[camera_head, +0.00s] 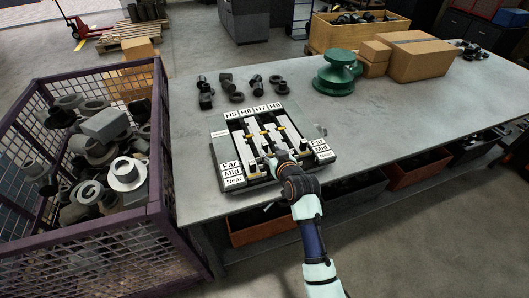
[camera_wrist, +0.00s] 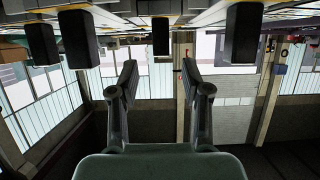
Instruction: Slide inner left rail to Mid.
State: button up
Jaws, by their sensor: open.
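The rail fixture (camera_head: 217,165) is a dark box on the grey workbench, with several pale rails side by side under the labels H5, H6, H7 and H9 (camera_head: 252,110). Far, Mid and Near labels (camera_head: 231,172) run along both sides. The inner left rail (camera_head: 252,137) lies under H6; my arm partly hides the near ends, so its exact position is unclear. My gripper (camera_head: 270,157) is over the near middle of the fixture. In the wrist view my gripper (camera_wrist: 158,75) is open and empty, with a black knob (camera_wrist: 160,36) beyond the gap and other black knobs (camera_wrist: 77,38) to the left.
A purple mesh crate (camera_head: 115,75) of metal parts stands left of the workbench (camera_head: 200,215). Dark fittings (camera_head: 227,82), a green part (camera_head: 337,72) and cardboard boxes (camera_head: 415,56) are behind the fixture. The bench to the right is mostly clear.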

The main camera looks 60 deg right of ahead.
aim_at(266, 146)
jog(key=b+x, duration=0.2)
jog(key=x, duration=0.5)
jog(key=shift+w+d+f, duration=0.1)
jog(key=shift+w+d, duration=0.05)
jog(key=shift+w, duration=0.05)
grip_shut()
